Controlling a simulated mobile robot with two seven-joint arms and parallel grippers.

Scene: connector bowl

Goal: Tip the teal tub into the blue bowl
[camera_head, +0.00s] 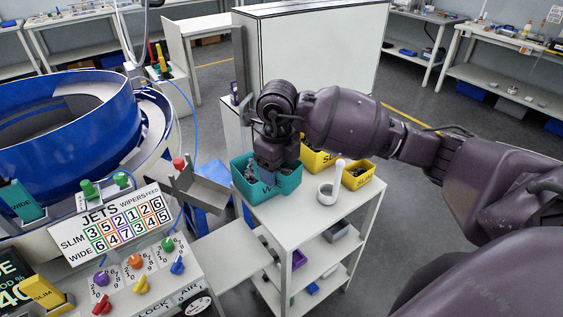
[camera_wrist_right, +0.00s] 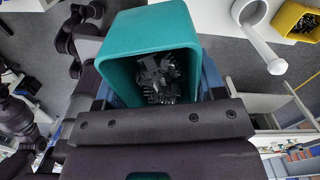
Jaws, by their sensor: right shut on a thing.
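The teal tub (camera_head: 288,187) stands at the back left of the white cart's top, or just above it; I cannot tell which. It looks upright and holds dark connectors. My right gripper (camera_head: 273,170) reaches down over it and is shut on its wall. In the right wrist view the teal tub (camera_wrist_right: 185,30) fills the upper middle, with the dark connectors (camera_wrist_right: 160,78) inside. The big blue bowl (camera_head: 70,125) is at the left of the head view, well apart from the tub. My left gripper is not in view.
Yellow tubs (camera_head: 358,178) and a white scoop-like ring with a handle (camera_head: 328,193) share the white cart top (camera_head: 315,220). A grey chute (camera_head: 200,188) and a control panel with knobs (camera_head: 135,265) stand between the cart and the bowl.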

